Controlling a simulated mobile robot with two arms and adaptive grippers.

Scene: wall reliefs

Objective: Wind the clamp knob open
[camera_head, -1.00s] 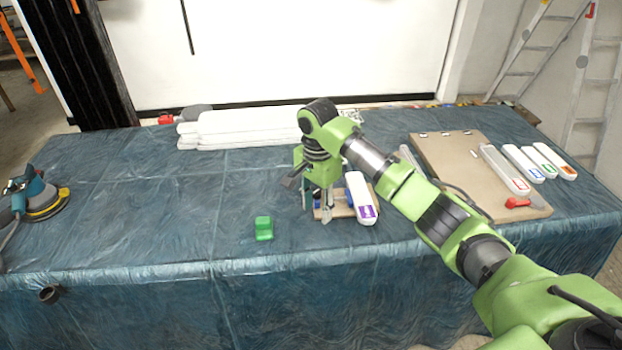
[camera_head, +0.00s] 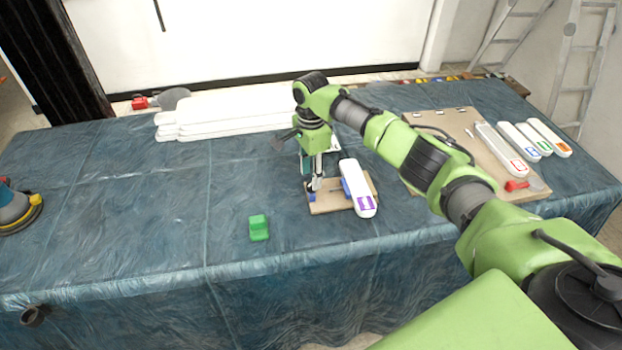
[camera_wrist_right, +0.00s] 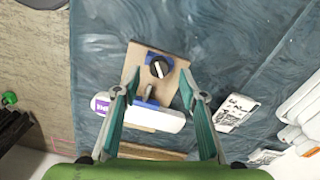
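A small wooden board (camera_wrist_right: 172,118) lies on the covered table; it also shows in the head view (camera_head: 330,206). In the right wrist view, a round black knob (camera_wrist_right: 159,67) sits on a blue block at one end of the board. A second blue part (camera_wrist_right: 148,103) with a grey piece is beside a white bar (camera_wrist_right: 158,117) with a purple label, which lies across the board. My right gripper (camera_wrist_right: 159,82) is open above the board, its fingers on either side of the knob's line and apart from it. It also shows in the head view (camera_head: 316,186). My left gripper is not in view.
A green block (camera_head: 259,228) stands left of the board. White stacked slabs (camera_head: 225,112) lie behind. A larger brown board (camera_head: 470,150) at right has several white bars and a red-handled item (camera_head: 516,185). A sander (camera_head: 18,207) is at the far left.

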